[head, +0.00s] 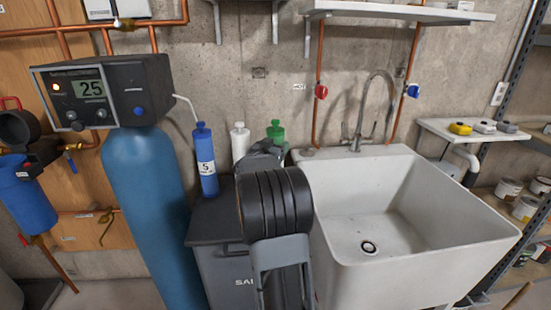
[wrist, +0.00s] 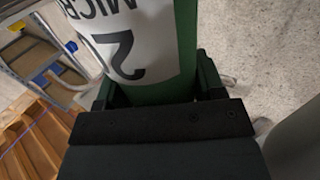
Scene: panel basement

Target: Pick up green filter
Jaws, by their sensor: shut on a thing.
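The green filter (head: 275,131) shows only its green top in the head view, behind my arm. In the wrist view the green filter (wrist: 186,35) is a large green cylinder with a white label reading "MICR" and "2". My gripper (wrist: 155,88) has a dark finger on each side of it and is shut on it. In the head view my arm hides most of the gripper and the filter's lower part. I cannot tell whether the filter touches the cabinet top.
A blue filter (head: 207,165) and a white one (head: 240,143) stand to the left on the dark cabinet (head: 212,228). A tall blue tank (head: 150,200) is further left. A white sink (head: 400,240) with a faucet (head: 372,110) is at right. A shelf (head: 400,13) hangs above.

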